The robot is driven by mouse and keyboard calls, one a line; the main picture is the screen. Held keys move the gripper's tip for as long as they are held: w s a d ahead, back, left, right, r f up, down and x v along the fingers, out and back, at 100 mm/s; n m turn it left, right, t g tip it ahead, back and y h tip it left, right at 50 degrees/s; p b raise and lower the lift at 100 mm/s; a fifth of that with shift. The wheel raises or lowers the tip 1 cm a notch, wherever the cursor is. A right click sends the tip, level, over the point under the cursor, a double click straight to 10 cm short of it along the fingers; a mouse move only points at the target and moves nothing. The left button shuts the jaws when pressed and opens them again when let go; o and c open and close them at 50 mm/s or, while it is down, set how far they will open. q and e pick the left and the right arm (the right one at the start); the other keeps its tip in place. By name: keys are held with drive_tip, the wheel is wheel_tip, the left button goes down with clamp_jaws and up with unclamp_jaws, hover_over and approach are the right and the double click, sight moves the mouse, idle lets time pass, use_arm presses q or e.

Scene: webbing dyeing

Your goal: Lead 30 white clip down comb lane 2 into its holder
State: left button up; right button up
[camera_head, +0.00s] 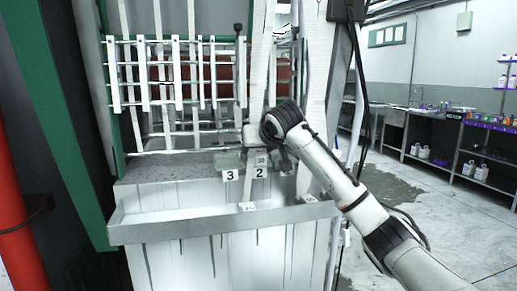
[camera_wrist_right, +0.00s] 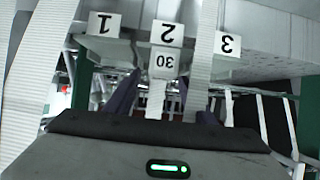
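The white clip marked 30 (camera_wrist_right: 163,63) hangs on a pale webbing strap, just below the lane 2 label (camera_wrist_right: 167,33) in the upside-down right wrist view. In the head view the clip (camera_head: 262,160) shows small above the lane 2 label (camera_head: 260,173). My right gripper (camera_wrist_right: 161,85) has two dark purple fingers, one either side of the clip and strap, with gaps showing between. In the head view my right gripper is largely hidden by its own arm. Finger contact is not visible. The holder cannot be made out clearly. My left gripper is not in view.
Lane labels 1 (camera_wrist_right: 103,24) and 3 (camera_wrist_right: 227,44) flank lane 2. A dye-streaked tank (camera_head: 200,225) stands below. A white rack with several straps (camera_head: 175,75) rises behind, and a wide strap (camera_head: 318,80) hangs at right. Floor at far right is open.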

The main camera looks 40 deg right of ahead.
drive_tip(key=shift+s+a+r, duration=0.1)
drive_tip(key=shift+s, duration=0.05)
drive_tip(key=v, duration=1)
